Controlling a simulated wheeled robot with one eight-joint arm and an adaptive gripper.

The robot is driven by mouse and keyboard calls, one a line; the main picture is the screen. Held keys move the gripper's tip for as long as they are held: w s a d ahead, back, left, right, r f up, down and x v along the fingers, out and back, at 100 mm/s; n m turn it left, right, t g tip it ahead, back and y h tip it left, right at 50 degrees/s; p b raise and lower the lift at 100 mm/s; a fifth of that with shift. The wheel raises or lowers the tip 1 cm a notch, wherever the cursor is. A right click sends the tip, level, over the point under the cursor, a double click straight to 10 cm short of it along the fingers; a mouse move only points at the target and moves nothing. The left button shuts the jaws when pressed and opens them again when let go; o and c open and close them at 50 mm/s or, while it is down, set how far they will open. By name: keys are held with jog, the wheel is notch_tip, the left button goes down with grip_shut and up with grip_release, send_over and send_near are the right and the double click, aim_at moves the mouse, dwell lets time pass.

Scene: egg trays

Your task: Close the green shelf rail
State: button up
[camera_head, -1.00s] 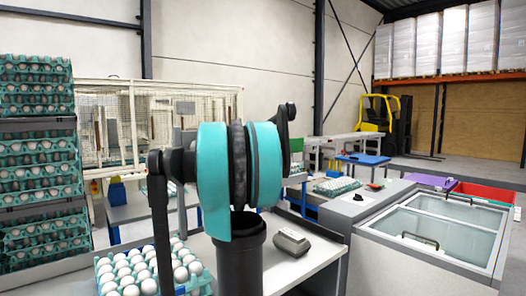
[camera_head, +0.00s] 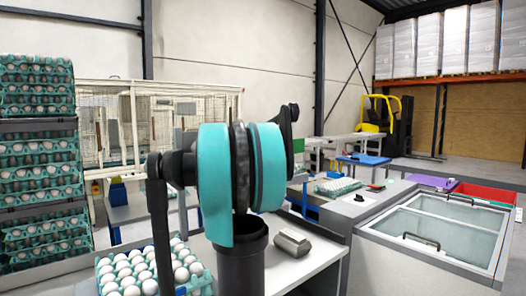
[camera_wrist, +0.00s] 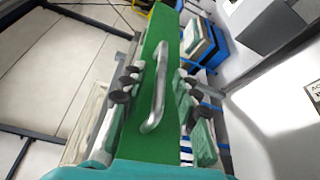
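The green shelf rail (camera_wrist: 148,110) is a long flat green bar, running from the bottom to the top of the wrist view. A silver bar handle (camera_wrist: 157,88) is fixed along its face. The handle is in front of the wrist camera, and I see nothing closed around it. Dark rounded parts show on both sides of the rail; I cannot tell whether they are my gripper's fingers. The opening of my gripper cannot be made out. In the head view, my teal and black arm hides my gripper. A small green panel shows just right of the arm; I cannot tell whether it is the rail.
Stacked egg trays (camera_head: 38,152) stand at the left. A tray of white eggs (camera_head: 125,274) and a grey block (camera_head: 292,242) lie near the arm. A glass-lidded cabinet (camera_head: 432,235) stands at the right. A blue-topped table (camera_head: 362,159) and yellow forklift (camera_head: 383,113) are behind.

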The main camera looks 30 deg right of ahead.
jog(key=v, duration=1)
jog(key=shift+a, duration=0.25)
